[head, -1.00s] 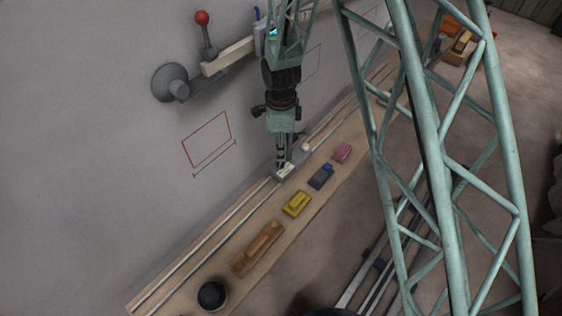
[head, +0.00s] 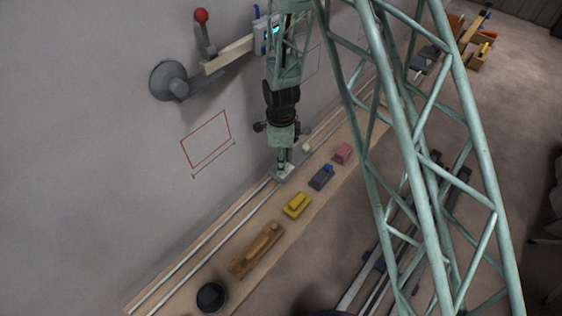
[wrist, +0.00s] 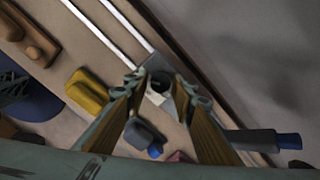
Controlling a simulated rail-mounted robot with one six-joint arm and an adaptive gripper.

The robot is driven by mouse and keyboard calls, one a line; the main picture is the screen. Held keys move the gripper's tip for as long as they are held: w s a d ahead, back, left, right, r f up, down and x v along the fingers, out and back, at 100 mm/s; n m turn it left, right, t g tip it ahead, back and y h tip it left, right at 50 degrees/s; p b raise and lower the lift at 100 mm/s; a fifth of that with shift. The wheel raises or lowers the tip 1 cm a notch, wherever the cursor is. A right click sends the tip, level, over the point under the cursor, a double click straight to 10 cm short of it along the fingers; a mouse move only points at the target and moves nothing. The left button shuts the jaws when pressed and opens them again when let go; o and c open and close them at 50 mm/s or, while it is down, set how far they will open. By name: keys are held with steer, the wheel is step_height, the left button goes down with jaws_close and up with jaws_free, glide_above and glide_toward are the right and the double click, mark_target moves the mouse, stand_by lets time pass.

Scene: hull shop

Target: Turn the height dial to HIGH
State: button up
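A grey carriage (head: 285,173) sits on two pale rails along the wall-side bench. In the wrist view the carriage (wrist: 158,98) carries a dark round knob (wrist: 160,80), probably the height dial; no HIGH marking can be read. My gripper (head: 283,163) points down over the carriage in the head view and hides most of its top. In the wrist view my gripper (wrist: 160,86) is open, with one finger on each side of the knob. I cannot tell whether the fingers touch it.
A yellow block plane (head: 297,205), a grey-blue tool (head: 321,177), a pink block (head: 343,153) and a wooden plane (head: 258,249) lie along the bench. A dark cup (head: 211,297) stands at its near end. A red-knobbed lever (head: 201,16) is on the wall.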

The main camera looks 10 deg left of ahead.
steer(key=c, duration=0.6)
